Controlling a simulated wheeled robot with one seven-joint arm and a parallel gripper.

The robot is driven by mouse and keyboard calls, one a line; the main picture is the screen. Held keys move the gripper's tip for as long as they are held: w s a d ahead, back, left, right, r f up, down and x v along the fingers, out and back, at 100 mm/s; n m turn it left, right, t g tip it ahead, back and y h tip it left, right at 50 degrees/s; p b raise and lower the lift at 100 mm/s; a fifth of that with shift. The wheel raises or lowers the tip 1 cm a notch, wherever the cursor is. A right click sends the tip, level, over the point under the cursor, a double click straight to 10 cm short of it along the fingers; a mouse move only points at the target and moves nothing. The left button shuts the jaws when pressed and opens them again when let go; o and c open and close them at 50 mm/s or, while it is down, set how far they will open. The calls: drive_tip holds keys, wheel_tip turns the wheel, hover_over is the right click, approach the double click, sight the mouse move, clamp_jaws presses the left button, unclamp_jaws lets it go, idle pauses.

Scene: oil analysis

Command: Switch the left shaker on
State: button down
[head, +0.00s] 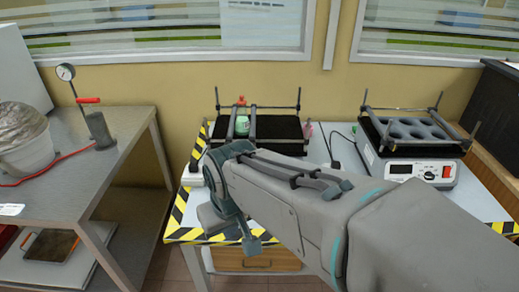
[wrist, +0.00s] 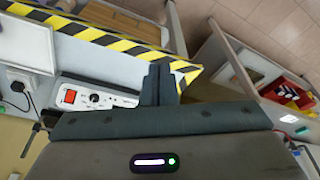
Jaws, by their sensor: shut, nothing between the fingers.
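The left shaker (head: 268,128) stands at the back left of the white table, with a black platform, grey bars and a green bottle with a red cap (head: 242,119) on it. My arm hides its front panel in the head view. In the wrist view the white front panel (wrist: 117,97) shows, with a red switch (wrist: 70,97) and a round knob (wrist: 95,98). I cannot tell the switch's position. My gripper (wrist: 160,68) is shut and empty. Its fingers appear beside the panel's far end from the switch, over the table edge, apart from the switch.
The right shaker (head: 412,135) has a display, knob and red switch. Yellow-black tape (head: 176,222) edges the table. A metal bench (head: 90,165) with a gauge and a wrapped pot stands left across a gap. A black plug and cable (wrist: 18,87) lie near the switch end.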

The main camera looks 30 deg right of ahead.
drive_tip(key=shift+s, duration=0.15)
drive_tip(key=w+d+f+m+t+h+b, duration=0.1)
drive_tip(key=w+d+f+m+t+b, duration=0.35)
drive_tip(key=w+d, duration=0.55)
drive_tip(key=w+d+f+m+t+h+b, duration=0.1)
drive_tip(key=w+d+f+m+t+h, duration=0.1)
drive_tip(key=w+d+f+m+t, duration=0.45)
drive_tip(key=s+d+f+m+t+y+b, duration=0.1)
drive_tip(key=d+m+t+b, duration=0.1)
drive_tip(key=d+m+t, duration=0.1)
drive_tip(key=s+d+f+m+t+y+b, duration=0.1)
drive_tip(key=d+f+m+t+b, duration=0.1)
drive_tip(key=d+m+t, duration=0.2)
drive_tip(key=d+m, duration=0.1)
drive_tip(key=d, duration=0.2)
drive_tip(key=shift+s+d+f+b, duration=0.3)
drive_tip(key=shift+s+d+b, duration=0.05)
drive_tip(key=shift+d+b, duration=0.05)
drive_tip(key=w+d+f+b, duration=0.2)
drive_tip(key=w+d+f, duration=0.1)
drive_tip(key=w, duration=0.4)
drive_tip(key=shift+d, duration=0.6)
